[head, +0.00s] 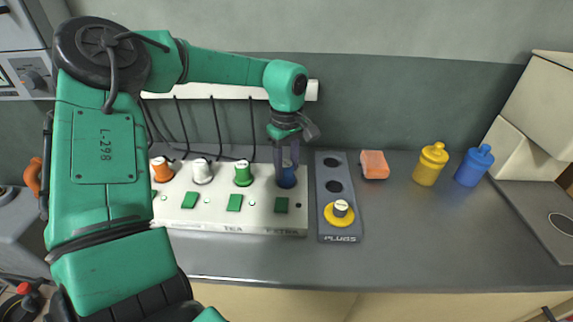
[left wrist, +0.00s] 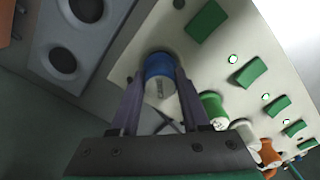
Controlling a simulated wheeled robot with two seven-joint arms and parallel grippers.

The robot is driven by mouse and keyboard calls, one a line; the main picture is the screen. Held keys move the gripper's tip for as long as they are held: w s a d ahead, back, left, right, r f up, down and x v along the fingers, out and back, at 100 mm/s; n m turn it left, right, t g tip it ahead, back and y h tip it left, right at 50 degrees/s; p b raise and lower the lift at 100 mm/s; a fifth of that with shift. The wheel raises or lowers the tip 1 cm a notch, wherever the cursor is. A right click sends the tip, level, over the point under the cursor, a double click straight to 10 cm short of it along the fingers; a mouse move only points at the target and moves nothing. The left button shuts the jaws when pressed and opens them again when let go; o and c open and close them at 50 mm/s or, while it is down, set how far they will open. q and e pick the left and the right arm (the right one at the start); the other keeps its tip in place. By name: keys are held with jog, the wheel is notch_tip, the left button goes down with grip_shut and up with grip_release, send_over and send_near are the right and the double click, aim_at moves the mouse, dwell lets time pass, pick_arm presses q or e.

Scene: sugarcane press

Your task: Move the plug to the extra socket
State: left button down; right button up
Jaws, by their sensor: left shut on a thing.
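The blue plug (head: 286,180) is at the extra socket, at the right end of the white socket panel (head: 260,222), above the word EXTRA. My left gripper (head: 287,165) points down and is shut on it. In the left wrist view the blue plug (left wrist: 160,66) with its pale top sits between the two fingers, at the panel's surface. I cannot tell whether it is fully seated. Green (head: 243,174), white (head: 202,172) and orange (head: 161,170) plugs stand in the other sockets to the left. My right gripper is not in view.
A grey PLUGS holder (head: 340,228) right of the panel has two empty holes and a yellow plug (head: 339,213). An orange block (head: 374,164), a yellow bottle (head: 430,164) and a blue bottle (head: 474,166) stand further right. Black cables hang behind the panel. The front counter is clear.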

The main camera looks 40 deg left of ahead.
pick_arm(q)
jog(key=shift+f+b, duration=0.35)
jog(key=shift+f, duration=0.15)
jog(key=c, duration=0.7)
grip_release()
jog(key=shift+r, duration=0.1)
notch_tip(320, 180, up, 11)
jog(key=p, duration=0.8)
